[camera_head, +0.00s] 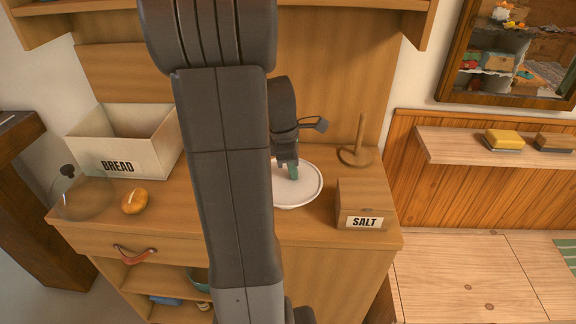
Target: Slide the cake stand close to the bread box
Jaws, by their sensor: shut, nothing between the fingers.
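The bread box (115,160) is a cream open-topped box marked BREAD at the left of the wooden counter. A white round plate, the top of the cake stand (307,190), is on the counter right of my arm. Its left part is hidden by my arm. The counter between the bread box and the stand is partly hidden behind my arm.
A glass dome (84,196) and a bread roll (134,201) are in front of the bread box. A SALT box (361,203) stands right of the plate, with a wooden upright holder (357,152) behind it. The counter's front edge is close to the plate.

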